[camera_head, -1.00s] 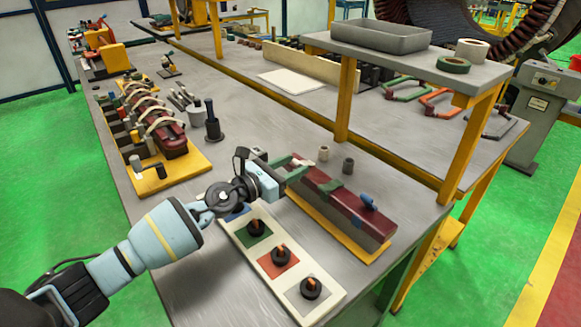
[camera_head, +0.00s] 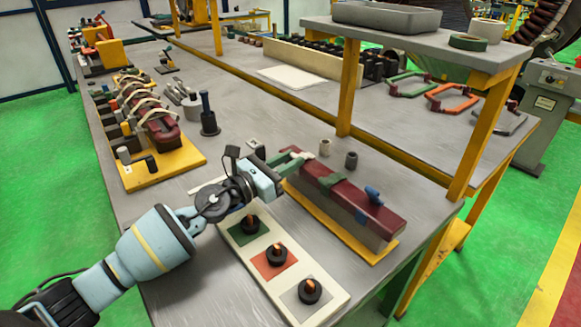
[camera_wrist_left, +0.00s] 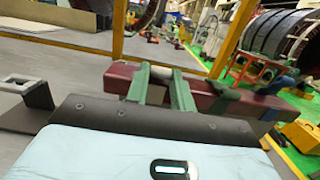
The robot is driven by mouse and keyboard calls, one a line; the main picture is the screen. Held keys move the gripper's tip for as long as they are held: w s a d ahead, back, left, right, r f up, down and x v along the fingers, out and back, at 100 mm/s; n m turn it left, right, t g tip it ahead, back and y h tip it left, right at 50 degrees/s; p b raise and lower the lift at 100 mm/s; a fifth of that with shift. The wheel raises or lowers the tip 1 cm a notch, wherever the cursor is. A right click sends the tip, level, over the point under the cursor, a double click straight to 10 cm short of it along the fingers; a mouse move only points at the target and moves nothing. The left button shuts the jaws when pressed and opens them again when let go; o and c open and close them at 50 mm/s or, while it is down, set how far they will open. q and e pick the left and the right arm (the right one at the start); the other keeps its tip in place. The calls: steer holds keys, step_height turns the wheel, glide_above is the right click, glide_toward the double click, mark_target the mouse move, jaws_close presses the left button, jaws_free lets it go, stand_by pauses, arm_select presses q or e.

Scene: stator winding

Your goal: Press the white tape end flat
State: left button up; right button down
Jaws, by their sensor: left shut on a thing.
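The dark red bar (camera_head: 375,212) lies on a yellow base, with green and blue bands around it. The white tape (camera_head: 309,155) shows as a small pale patch at the bar's far left end. My left gripper (camera_head: 299,159) reaches that end from the left, its green fingers at the bar's top. In the left wrist view the gripper (camera_wrist_left: 162,84) has its fingers on both sides of the white tape (camera_wrist_left: 161,72), shut on it against the bar (camera_wrist_left: 120,72). The fingers partly hide the tape, so I cannot tell how flat it lies. My right gripper is not in view.
A pale board with coloured squares and black knobs (camera_head: 277,253) lies in front of the bar. Two small cups (camera_head: 351,159) stand behind it. A yellow shelf post (camera_head: 347,90) rises farther back. A yellow-based fixture (camera_head: 165,172) stands at the left.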

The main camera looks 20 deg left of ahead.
arm_select(q)
steer(key=shift+f, duration=0.2)
steer(key=o, duration=0.7)
steer(key=shift+o, duration=1.4)
steer(key=shift+r, duration=0.1)
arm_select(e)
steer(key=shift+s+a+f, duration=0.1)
arm_select(q)
step_height(320, 180, up, 5)
steer(key=p, duration=0.3)
steer(key=s+d+p, duration=0.4)
steer(key=s+p, duration=0.3)
steer(key=s, duration=0.8)
steer(key=shift+s+d, duration=0.2)
steer(key=shift+s, duration=0.05)
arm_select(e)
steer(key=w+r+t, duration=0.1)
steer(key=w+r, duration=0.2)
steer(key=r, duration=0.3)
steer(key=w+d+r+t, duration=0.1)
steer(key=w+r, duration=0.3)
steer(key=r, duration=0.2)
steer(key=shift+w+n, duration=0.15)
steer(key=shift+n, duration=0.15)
